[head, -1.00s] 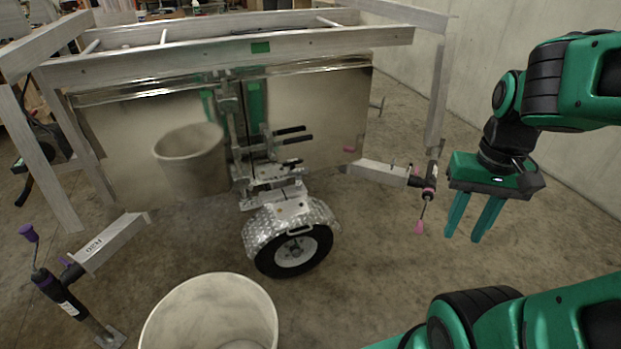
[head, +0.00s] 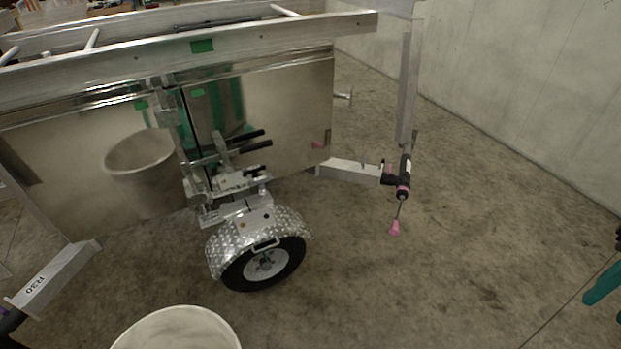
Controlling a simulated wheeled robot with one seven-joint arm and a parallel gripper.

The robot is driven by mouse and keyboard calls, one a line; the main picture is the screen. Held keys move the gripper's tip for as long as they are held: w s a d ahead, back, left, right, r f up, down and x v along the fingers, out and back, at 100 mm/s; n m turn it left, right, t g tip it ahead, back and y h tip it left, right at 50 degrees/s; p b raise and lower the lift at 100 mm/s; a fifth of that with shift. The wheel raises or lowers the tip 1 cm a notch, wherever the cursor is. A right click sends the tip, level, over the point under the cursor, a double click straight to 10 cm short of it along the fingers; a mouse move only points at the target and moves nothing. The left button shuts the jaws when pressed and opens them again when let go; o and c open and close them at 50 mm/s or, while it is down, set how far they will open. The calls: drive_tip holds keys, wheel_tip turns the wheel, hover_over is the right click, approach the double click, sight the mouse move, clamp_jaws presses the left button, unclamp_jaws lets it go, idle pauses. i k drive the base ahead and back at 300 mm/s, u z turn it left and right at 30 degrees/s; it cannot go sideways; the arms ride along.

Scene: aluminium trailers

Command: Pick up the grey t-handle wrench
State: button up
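A small grey T-shaped handle (head: 343,96) sticks out past the right end of the shiny metal panel on the trailer. It may be the grey t-handle wrench, but it is too small to be sure. My gripper (head: 604,305) is only partly in view at the right edge, with its teal fingers cut off by the frame. The fingers look apart with nothing between them. The gripper is far to the right of the T-shaped handle and in front of it.
The aluminium trailer frame (head: 270,37) fills the left and back. A wheel (head: 265,264) stands under it. A pale bucket (head: 180,330) stands at the bottom. Floor at right is clear, up to a wall (head: 520,90).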

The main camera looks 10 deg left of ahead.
sight(261, 180)
drive_tip(key=z, duration=1.25)
drive_tip(key=i, duration=1.9)
drive_tip(key=u, duration=3.2)
drive_tip(key=i, duration=0.3)
drive_tip(key=u, duration=0.55)
